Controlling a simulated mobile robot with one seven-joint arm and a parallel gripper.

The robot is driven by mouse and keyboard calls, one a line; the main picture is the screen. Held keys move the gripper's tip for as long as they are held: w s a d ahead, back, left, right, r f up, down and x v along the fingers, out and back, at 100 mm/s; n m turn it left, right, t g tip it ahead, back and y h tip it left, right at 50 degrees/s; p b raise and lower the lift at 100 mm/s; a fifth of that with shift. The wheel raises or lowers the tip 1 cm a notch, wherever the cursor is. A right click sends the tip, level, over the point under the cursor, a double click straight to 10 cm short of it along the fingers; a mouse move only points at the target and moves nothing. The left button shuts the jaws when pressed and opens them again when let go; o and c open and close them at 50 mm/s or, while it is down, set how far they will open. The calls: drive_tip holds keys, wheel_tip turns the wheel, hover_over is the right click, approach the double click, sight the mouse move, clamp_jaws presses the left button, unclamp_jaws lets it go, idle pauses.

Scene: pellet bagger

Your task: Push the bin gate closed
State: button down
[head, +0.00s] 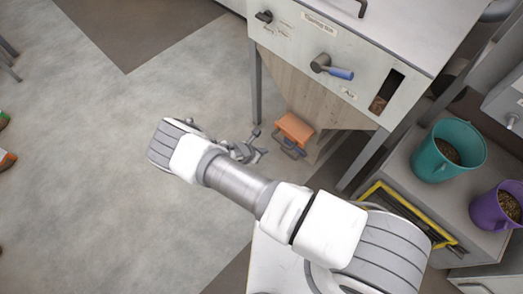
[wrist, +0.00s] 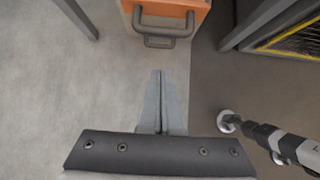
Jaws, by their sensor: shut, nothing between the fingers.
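The bin gate (head: 294,129) is an orange panel with a dark grey handle, low under the hopper of the grey machine. In the wrist view the orange gate (wrist: 178,14) is at the top, cut off by the picture's edge, with its looped handle (wrist: 160,41) pointing toward me. My gripper (head: 258,146) is to the left of the gate in the head view. In the wrist view my gripper (wrist: 160,74) has its two fingers together and empty, just short of the handle. A gap of floor seems to show between fingertips and handle.
The machine's front panel (head: 340,55) has a blue-handled lever (head: 333,69). Machine legs (head: 256,85) flank the hopper. A teal bucket (head: 436,160) and a purple bucket (head: 492,207) stand on a bench at right, above a yellow-framed opening (head: 376,190).

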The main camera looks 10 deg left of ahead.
sight(289, 132)
drive_tip(key=w+d+f+b, duration=0.2)
drive_tip(key=w+d+f, duration=0.2)
drive_tip(key=w+f, duration=0.1)
drive_tip(key=shift+w+d, duration=0.3)
drive_tip(key=shift+w, duration=0.15)
drive_tip(key=w+d+b, duration=0.1)
drive_tip(key=w, duration=0.1)
drive_tip(key=w+d+b, duration=0.1)
drive_tip(key=w+d, duration=0.1)
drive_tip(key=w+d+b, duration=0.1)
drive_tip(key=w, duration=0.1)
drive_tip(key=shift+d+f, duration=0.15)
drive_tip(key=shift+d, duration=0.2)
drive_tip(key=shift+w+d, duration=0.2)
drive_tip(key=shift+w, duration=0.05)
drive_tip(key=shift+r, duration=0.2)
